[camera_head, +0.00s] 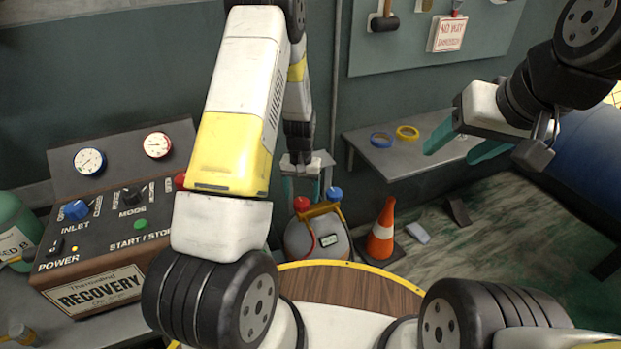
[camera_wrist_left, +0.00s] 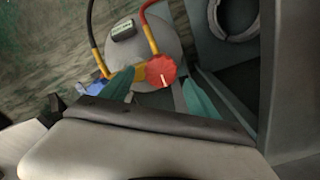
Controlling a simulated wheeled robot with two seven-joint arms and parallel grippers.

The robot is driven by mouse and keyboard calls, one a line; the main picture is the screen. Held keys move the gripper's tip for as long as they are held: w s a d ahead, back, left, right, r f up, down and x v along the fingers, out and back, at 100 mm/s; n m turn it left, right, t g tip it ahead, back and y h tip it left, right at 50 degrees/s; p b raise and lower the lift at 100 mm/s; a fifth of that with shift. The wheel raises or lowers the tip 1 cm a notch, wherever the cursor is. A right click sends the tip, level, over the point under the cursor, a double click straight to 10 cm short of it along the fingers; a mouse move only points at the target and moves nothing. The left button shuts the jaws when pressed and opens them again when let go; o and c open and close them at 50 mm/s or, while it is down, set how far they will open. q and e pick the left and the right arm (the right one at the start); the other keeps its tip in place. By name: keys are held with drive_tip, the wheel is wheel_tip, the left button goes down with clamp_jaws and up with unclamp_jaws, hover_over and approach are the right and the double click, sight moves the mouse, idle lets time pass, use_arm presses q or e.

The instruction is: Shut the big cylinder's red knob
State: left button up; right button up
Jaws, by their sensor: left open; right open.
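The big cylinder (camera_head: 318,240) is a grey tank standing on the floor beyond my base. Its red knob (camera_head: 301,204) and blue knob (camera_head: 335,193) sit on top, on a yellow fitting. My left gripper (camera_head: 307,187) points down over the cylinder top, its teal fingers apart. In the left wrist view the red knob (camera_wrist_left: 160,71), with a white mark, appears between the open fingertips (camera_wrist_left: 159,78). I cannot tell whether they touch it. The blue knob (camera_wrist_left: 96,88) is partly hidden behind the left finger. My right gripper (camera_head: 462,142) is open and empty, high at the right.
An orange cone (camera_head: 382,235) stands right of the cylinder. A grey shelf (camera_head: 420,160) with blue and yellow tape rolls is behind it. The recovery machine (camera_head: 105,235) sits on a bench at the left.

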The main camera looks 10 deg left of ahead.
use_arm(q)
drive_tip(key=shift+r, duration=2.8)
drive_tip(key=shift+r, duration=0.1)
wheel_tip(320, 180, up, 10)
drive_tip(key=t, duration=0.1)
hover_over(302, 201)
drive_tip(key=s, duration=0.2)
drive_tip(key=s+d+r+t+h, duration=0.15)
drive_tip(key=s+r, duration=0.35)
drive_tip(key=r, duration=0.5)
drive_tip(key=s+r+t, duration=0.2)
drive_tip(key=s+r, duration=0.3)
drive_tip(key=s, duration=0.3)
drive_tip(key=s+r+t, duration=0.1)
drive_tip(key=s+r, duration=0.5)
drive_tip(key=s, duration=0.3)
drive_tip(key=shift+t+h, duration=0.35)
